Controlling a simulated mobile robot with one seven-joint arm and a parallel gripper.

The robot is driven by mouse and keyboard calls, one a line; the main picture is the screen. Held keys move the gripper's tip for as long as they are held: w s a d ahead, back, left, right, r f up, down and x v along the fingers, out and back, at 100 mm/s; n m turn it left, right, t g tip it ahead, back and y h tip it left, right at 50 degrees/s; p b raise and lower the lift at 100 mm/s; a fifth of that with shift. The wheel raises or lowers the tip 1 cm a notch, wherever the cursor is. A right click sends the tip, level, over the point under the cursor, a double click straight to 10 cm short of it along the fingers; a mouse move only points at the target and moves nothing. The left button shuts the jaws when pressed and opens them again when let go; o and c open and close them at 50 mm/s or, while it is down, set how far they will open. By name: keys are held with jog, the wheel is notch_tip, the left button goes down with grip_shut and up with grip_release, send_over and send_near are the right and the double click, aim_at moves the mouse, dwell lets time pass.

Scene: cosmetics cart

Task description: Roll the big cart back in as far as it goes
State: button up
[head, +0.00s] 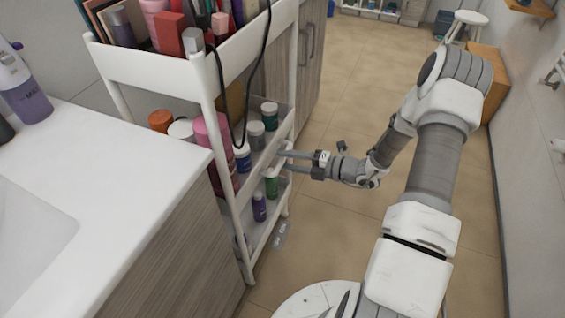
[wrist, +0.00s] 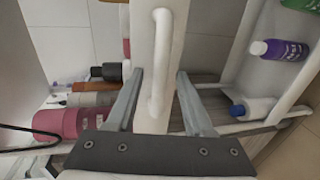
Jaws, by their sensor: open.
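The big cart (head: 208,88) is a tall white tiered trolley standing between the sink counter and a wood-grain cabinet. It carries bottles, boxes and jars on several levels. My gripper (head: 281,160) is at the cart's right side, at mid height. In the wrist view a white upright post (wrist: 146,50) of the cart with a curved white handle (wrist: 160,62) fills the middle. My gripper (wrist: 158,80) is open, with one finger on each side of the handle. I cannot tell whether either finger touches it.
The white sink counter (head: 120,150) stands close on the left of the cart, and the wood-grain cabinet (head: 310,65) is behind it. A white stool (head: 470,18) and a wall (head: 525,130) are farther right. Loose bottles such as a purple one (wrist: 278,49) sit on the cart's open shelves.

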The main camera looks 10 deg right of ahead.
jog(key=shift+x, duration=0.9)
jog(key=shift+c, duration=0.3)
grip_shut()
dwell(0.6)
